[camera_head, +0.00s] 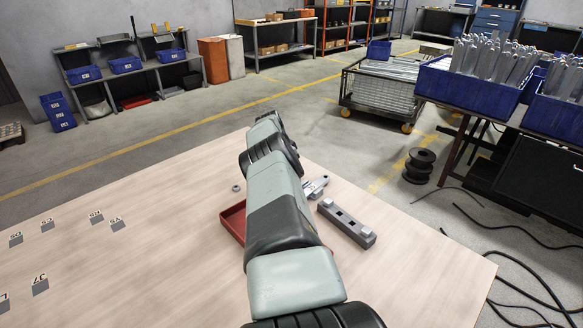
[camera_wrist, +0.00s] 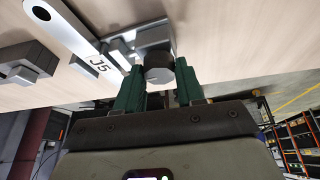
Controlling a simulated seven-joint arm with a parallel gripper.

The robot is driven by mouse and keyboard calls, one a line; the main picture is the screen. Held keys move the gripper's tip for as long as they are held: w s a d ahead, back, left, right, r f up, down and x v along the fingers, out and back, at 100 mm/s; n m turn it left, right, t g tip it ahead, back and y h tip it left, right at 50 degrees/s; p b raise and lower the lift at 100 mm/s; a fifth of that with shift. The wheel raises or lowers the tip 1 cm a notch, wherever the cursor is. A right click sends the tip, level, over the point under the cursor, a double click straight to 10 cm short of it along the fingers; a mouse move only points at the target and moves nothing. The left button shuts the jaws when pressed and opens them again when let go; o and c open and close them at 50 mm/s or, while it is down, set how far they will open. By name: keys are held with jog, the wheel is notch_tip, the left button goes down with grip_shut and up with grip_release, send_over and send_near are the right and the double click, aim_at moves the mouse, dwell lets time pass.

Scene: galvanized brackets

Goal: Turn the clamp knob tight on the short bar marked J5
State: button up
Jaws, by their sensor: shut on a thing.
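The short bar marked J5 (camera_wrist: 80,42) is a flat light metal strip at upper left in the wrist view, with its black mark readable. A silver clamp bracket (camera_wrist: 150,38) sits at the bar's side. The dark grey round clamp knob (camera_wrist: 158,62) stands out from it towards my gripper. My gripper (camera_wrist: 160,78) has two green fingers, one on each side of the knob, shut on it. In the head view my arm hides the gripper and the knob; a silver metal part (camera_head: 317,187) shows just right of the arm.
A dark grey block with square openings (camera_head: 346,226) lies right of my arm; it also seems to show in the wrist view (camera_wrist: 20,68). A red tray (camera_head: 231,223) is partly behind my arm. A small ring (camera_head: 236,188) and several label cards (camera_head: 117,225) lie left. The front right tabletop is clear.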

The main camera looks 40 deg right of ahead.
dwell(0.5)
jog(key=o, duration=1)
jog(key=shift+w+a+r, duration=0.1)
jog(key=shift+a+r, duration=0.05)
jog(key=shift+r, duration=0.25)
jog(key=v, duration=1)
jog(key=shift+o, duration=0.2)
